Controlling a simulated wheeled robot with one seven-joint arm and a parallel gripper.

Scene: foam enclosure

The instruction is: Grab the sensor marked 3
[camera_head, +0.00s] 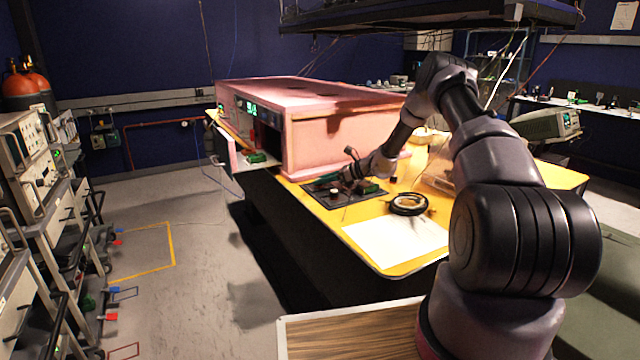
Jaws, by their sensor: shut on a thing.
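My gripper (343,177) is low over a dark mat (352,213) on the yellow table, just in front of the pink foam enclosure (345,140). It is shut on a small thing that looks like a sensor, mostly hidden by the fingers. A small green-topped piece (371,188) sits on the mat to the right of the gripper. Another small green piece (257,157) lies at the enclosure's open left end. No number marks can be read at this size, so I cannot tell which sensor is marked 3.
A black ring-shaped coil (408,204) and a white sheet (395,240) lie on the yellow table (360,262) toward the front. The enclosure wall stands close behind the gripper. A dark rack hangs above. Equipment carts (40,170) line the left, with open floor between.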

